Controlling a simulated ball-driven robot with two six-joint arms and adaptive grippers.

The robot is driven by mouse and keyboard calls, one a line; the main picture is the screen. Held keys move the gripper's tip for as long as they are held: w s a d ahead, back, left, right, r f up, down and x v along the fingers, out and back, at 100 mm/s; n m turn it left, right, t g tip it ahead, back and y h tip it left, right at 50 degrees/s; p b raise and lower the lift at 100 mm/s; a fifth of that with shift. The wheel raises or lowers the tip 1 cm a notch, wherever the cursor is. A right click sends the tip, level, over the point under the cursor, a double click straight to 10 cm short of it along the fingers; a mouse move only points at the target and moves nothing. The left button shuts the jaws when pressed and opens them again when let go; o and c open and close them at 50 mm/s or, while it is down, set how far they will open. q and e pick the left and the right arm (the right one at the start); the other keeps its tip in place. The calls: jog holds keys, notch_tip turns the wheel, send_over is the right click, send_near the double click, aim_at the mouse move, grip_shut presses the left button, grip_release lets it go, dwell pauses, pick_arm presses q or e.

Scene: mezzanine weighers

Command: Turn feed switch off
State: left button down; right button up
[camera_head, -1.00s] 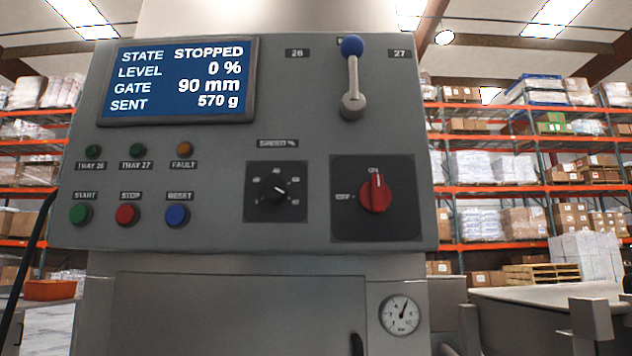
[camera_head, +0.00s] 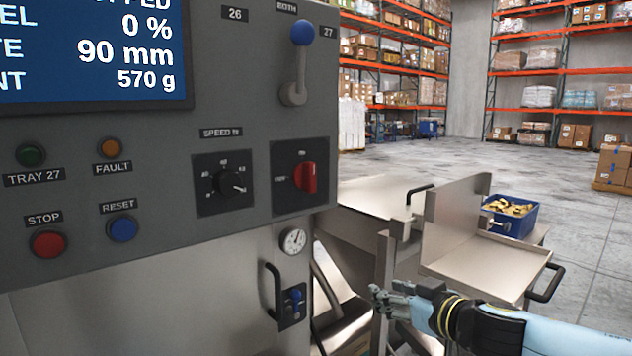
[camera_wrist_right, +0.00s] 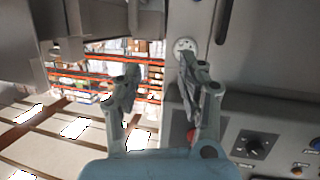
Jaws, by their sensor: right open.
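The feed switch is a red rotary knob (camera_head: 305,178) on a dark square plate at the panel's lower right. Its handle stands upright, toward the upper label; another label is to its left. My right gripper (camera_head: 379,299) is below and right of the switch, apart from it, open and empty. In the right wrist view its two fingers (camera_wrist_right: 158,70) are spread, and a bit of red shows behind one finger. My left gripper is in neither view.
The grey panel also has a speed dial (camera_head: 222,182), a blue-tipped lever (camera_head: 301,60), and stop (camera_head: 48,244) and reset (camera_head: 123,229) buttons. A gauge (camera_head: 294,241) and door handle sit below. Metal trays (camera_head: 490,262) and a blue bin (camera_head: 515,222) stand right.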

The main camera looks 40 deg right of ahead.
aim_at(314, 171)
jog(key=w+a+r+n+t+y+p, duration=0.15)
jog(key=a+r, duration=0.25)
jog(key=r, duration=0.7)
jog(key=s+a+r+t+y+p, duration=0.1)
jog(key=a+r+t+y+p, duration=0.2)
jog(key=r, duration=0.8)
jog(key=shift+g+h, duration=0.65)
jog(key=shift+w+a+p, duration=0.25)
jog(key=shift+w+a, duration=0.05)
jog(key=shift+w, duration=1.6)
jog(key=shift+w+a+p, duration=0.25)
jog(key=shift+w, duration=1.6)
jog(key=shift+w+a+p, duration=0.25)
jog(key=shift+w+a, duration=0.05)
jog(key=shift+w, duration=1.6)
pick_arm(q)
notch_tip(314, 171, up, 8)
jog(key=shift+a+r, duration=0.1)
pick_arm(e)
jog(key=shift+c, duration=0.2)
grip_shut()
